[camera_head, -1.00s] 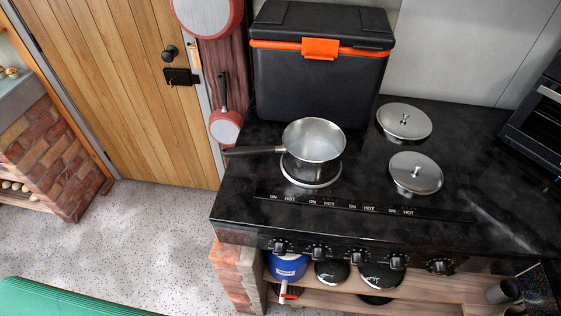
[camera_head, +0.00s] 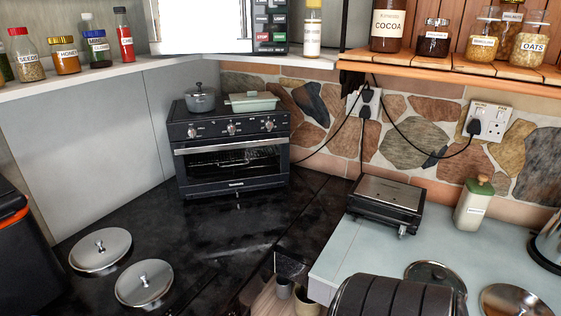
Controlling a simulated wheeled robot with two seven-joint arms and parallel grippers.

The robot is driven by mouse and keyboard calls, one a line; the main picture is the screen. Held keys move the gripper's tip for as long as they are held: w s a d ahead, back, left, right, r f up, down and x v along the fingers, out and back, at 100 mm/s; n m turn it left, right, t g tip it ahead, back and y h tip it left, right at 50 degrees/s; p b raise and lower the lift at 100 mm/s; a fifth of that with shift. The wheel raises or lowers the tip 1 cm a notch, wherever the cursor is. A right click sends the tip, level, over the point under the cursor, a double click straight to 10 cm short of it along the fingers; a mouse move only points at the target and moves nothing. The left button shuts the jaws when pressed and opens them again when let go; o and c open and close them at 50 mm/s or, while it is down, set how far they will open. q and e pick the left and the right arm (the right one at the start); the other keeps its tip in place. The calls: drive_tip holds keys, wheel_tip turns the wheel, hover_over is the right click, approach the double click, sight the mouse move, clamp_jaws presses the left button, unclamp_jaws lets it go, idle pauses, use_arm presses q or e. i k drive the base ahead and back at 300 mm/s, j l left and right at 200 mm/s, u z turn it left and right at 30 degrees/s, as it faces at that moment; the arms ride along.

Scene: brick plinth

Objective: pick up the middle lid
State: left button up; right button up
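Two more round shiny lid-like discs show at lower right on the pale counter: one (camera_head: 430,270), partly hidden, and another (camera_head: 520,305), cut by the bottom edge. I cannot tell which of these is the middle lid. Neither of my grippers is in view.
A black mini oven (camera_head: 232,165) carries a grey pot (camera_head: 200,102) and a green dish (camera_head: 252,104). A grill press (camera_head: 387,200) and a bottle (camera_head: 473,205) stand on the counter. A dark ribbed object (camera_head: 395,298) blocks the front. Jars line the shelves.

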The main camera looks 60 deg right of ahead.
sight(427, 271)
drive_tip(key=z, duration=3.2)
